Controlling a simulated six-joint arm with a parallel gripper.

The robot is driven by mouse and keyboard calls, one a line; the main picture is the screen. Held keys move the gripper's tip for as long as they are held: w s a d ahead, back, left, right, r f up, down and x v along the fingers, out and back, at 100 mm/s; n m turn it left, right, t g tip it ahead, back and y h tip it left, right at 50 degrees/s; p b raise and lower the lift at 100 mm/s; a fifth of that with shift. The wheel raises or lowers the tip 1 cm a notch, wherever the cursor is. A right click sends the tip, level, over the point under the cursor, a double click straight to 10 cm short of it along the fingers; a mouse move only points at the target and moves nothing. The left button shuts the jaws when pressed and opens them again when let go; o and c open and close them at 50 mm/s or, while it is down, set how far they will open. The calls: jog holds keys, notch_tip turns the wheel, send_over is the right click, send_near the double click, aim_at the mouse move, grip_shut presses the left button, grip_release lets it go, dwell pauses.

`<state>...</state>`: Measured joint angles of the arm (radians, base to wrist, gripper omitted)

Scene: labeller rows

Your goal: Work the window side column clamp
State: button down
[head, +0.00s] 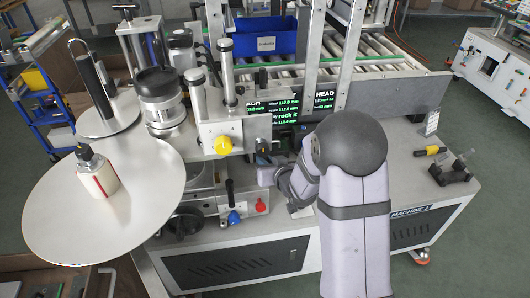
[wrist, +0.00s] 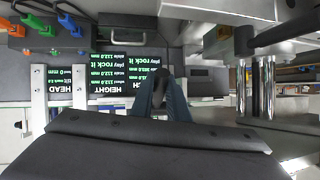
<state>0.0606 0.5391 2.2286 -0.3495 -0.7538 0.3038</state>
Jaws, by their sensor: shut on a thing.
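My gripper (wrist: 160,84) shows at the centre of the wrist view, with two blue-grey fingers reaching up in front of the readout panel. The fingers are shut on a small dark handle (wrist: 158,99), which looks like the clamp handle. The fingers cover most of it, so its full shape and turn angle cannot be told. In the head view my arm's wrist is in front of the machine, just below the readouts (head: 285,106), and the grip itself is hard to make out there.
In the head view, a yellow knob (head: 223,145), a red knob (head: 261,206) and a blue knob (head: 233,217) are left of my arm. A blue bin (head: 266,40) stands behind, by the roller conveyor. Bright metal columns (wrist: 266,85) stand at the right in the wrist view.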

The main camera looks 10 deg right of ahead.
jog(key=shift+s, duration=0.1)
dwell(0.3)
jog(key=c, duration=2)
grip_release()
jog(key=shift+r, duration=0.1)
jog(key=v, duration=0.7)
jog(key=shift+r, duration=0.2)
jog(key=shift+c, duration=0.2)
